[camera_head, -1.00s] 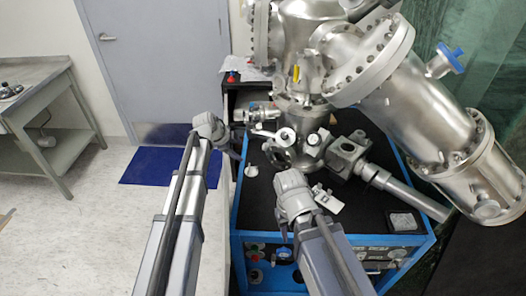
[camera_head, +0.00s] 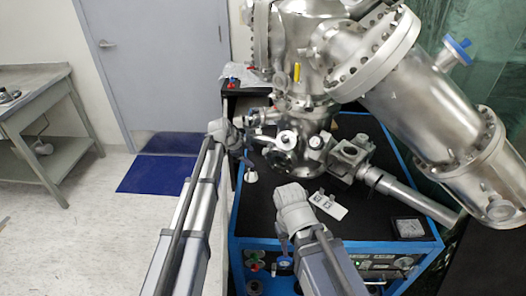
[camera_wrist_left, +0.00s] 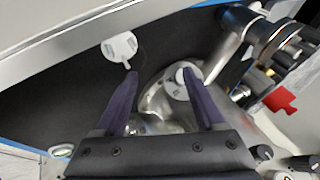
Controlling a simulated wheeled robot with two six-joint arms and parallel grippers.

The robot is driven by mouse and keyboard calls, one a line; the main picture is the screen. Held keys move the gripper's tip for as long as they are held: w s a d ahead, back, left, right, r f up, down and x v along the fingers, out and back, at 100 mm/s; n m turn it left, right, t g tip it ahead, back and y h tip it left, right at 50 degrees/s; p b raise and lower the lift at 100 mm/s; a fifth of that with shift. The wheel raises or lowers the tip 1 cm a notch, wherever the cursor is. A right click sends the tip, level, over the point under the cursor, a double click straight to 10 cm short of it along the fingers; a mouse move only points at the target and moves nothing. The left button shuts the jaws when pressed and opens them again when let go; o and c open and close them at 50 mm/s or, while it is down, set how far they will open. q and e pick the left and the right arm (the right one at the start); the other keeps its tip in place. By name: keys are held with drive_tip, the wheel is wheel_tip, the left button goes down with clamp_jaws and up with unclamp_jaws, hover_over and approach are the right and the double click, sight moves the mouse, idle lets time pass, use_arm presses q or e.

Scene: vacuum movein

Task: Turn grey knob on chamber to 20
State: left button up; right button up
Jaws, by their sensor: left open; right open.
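The silver steel vacuum chamber (camera_head: 305,80) stands at centre right in the head view. Small round pale knobs (camera_head: 287,138) sit low on its front; I cannot tell which is the task's grey one or read its setting. My left gripper (camera_head: 243,152) is just left of the chamber's lower part. In the left wrist view, my open left gripper (camera_wrist_left: 161,75) has a round light-grey knob (camera_wrist_left: 180,84) between its fingers, close to the right fingertip; contact is unclear. My right gripper (camera_head: 284,238) is over the cart's front, its fingers largely hidden by its wrist.
The chamber stands on a black-topped cart with a blue frame (camera_head: 350,244). A small white piece (camera_head: 251,175) and a pale flat part (camera_head: 328,206) lie on top. A steel tube (camera_head: 405,192) runs right.

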sight(264, 151)
use_arm(q)
drive_tip(key=w+d, duration=0.1)
drive_tip(key=w, duration=0.1)
drive_tip(key=w+d, duration=0.2)
drive_tip(key=shift+w+d, duration=0.3)
drive_tip(key=shift+w, duration=0.05)
drive_tip(key=shift+b+x, duration=0.8)
drive_tip(key=shift+x, duration=0.2)
drive_tip(key=shift+w+d+f+b, duration=0.3)
drive_tip(key=shift+d+f+b, duration=0.05)
drive_tip(key=shift+f+b, duration=0.15)
drive_tip(key=shift+r, duration=0.1)
drive_tip(key=shift+c, duration=0.3)
clamp_jaws()
